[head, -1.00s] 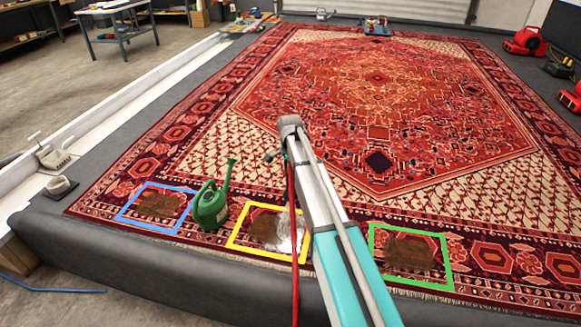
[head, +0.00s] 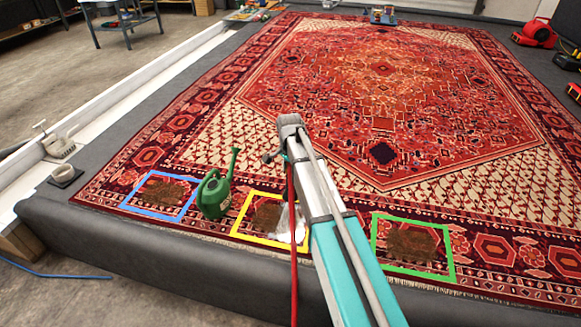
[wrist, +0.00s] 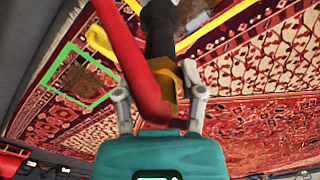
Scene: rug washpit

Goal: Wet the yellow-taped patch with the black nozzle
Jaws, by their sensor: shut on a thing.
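The yellow-taped patch (head: 268,215) is a brown stain inside a yellow tape square on the front of the rug. A whitish, translucent spray or sheen (head: 287,224) covers its right part; I cannot tell which it is. In the wrist view my gripper (wrist: 158,94) is shut on the black nozzle (wrist: 158,28), at its orange collar. The nozzle points toward the taped area, where yellow tape (wrist: 222,22) shows on both sides. A red hose (wrist: 128,55) crosses in front of the nozzle. In the head view my arm hides the gripper and nozzle.
A green watering can (head: 214,195) stands just left of the yellow tape. A blue-taped patch (head: 160,193) lies farther left and a green-taped patch (head: 412,243) to the right. A dark padded edge (head: 130,240) runs along the front. The rug's middle (head: 385,75) is mostly clear.

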